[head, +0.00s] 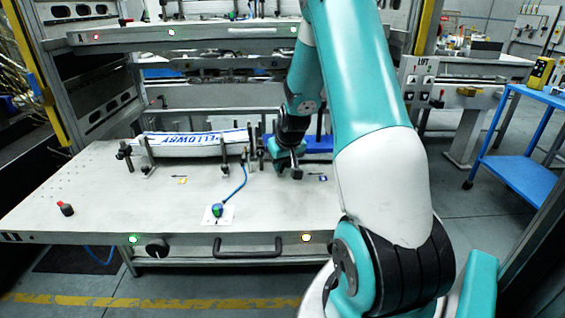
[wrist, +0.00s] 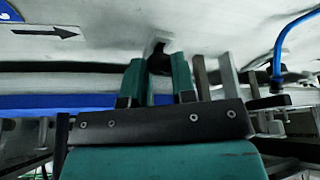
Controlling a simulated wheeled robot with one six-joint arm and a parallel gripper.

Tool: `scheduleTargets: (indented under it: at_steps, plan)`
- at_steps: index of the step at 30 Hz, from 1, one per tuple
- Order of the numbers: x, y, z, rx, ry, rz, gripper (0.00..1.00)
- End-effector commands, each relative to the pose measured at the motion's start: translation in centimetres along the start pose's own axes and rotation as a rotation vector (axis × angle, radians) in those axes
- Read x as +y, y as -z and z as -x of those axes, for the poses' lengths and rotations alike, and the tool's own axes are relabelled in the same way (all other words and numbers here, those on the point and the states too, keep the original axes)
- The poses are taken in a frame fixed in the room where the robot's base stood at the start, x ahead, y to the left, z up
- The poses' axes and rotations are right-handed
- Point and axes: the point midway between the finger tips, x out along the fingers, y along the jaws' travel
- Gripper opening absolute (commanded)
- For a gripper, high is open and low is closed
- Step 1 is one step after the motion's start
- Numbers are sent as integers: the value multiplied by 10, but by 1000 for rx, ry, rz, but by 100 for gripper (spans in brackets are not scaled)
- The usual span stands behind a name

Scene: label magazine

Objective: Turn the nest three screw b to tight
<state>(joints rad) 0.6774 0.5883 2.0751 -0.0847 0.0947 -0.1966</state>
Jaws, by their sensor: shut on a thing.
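My gripper (wrist: 158,82) reaches down at the right part of the grey plate, with its two teal fingers closed around a small black screw head (wrist: 159,62). A pale block or patch shows just beyond the screw. In the head view my gripper (head: 283,160) is at the right end of the row of clamp posts, low over the plate, and my arm partly covers that spot. I cannot read which nest or screw letter this is, nor how far the screw is turned.
A white label with blue lettering (head: 195,139) lies between clamp posts on the grey plate (head: 110,205). A blue strip (head: 318,142) lies behind my gripper. A blue hose (head: 239,183) runs to a green-blue fitting (head: 217,210). The front plate is mostly clear.

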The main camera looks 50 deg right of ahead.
Motion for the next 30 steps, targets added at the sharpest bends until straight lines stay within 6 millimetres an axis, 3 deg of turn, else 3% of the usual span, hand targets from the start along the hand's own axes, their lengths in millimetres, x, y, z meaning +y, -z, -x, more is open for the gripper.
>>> scheduleTargets:
  at_steps: [9,20,21,24,30]
  plan:
    - [-3,1,1,0,-118,-283,1]
    - [-2,1,0,2,-136,-326,1]
    - [-2,1,0,2,-136,-326,27]
    - [-2,1,0,2,-135,-325,50]
    - [-2,0,0,1,-135,-324,50]
